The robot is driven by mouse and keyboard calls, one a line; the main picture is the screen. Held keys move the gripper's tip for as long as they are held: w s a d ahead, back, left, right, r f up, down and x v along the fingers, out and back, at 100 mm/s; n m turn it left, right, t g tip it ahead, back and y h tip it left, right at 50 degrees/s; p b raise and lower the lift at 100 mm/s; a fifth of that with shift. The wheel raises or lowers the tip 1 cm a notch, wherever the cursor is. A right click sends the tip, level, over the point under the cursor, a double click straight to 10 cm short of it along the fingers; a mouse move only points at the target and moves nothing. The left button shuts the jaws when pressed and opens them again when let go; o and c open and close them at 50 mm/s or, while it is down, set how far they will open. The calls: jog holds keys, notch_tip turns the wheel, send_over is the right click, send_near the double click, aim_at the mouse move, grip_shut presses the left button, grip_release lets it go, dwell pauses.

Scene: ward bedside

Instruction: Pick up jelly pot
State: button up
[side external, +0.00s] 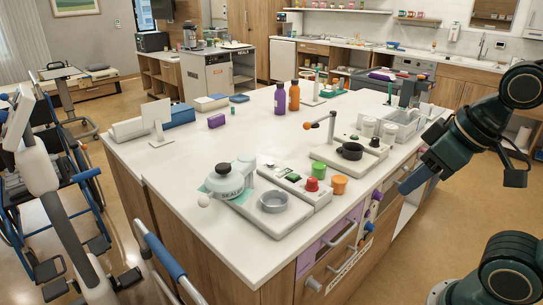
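I cannot tell for certain which item is the jelly pot. Small coloured pots stand near the right edge of the white counter: an orange one (339,184) and a green one (319,170). A red piece (311,184) beside them sits on the end of a white device, and may be a knob or button. My gripper (412,183) is at the right, beyond the counter's edge and apart from the pots. It points down and left toward the counter. Its fingers are seen from the side, so whether it is open or shut does not show. Nothing is visibly held.
A white sealing machine (229,182) with a grey ring dish (274,202) stands left of the pots. A device with a black bowl (349,151) is behind them. Purple (279,99) and orange (294,96) bottles stand farther back. The counter's front left is clear.

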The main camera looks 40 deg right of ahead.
jog(key=o, duration=0.8)
jog(key=shift+o, duration=0.2)
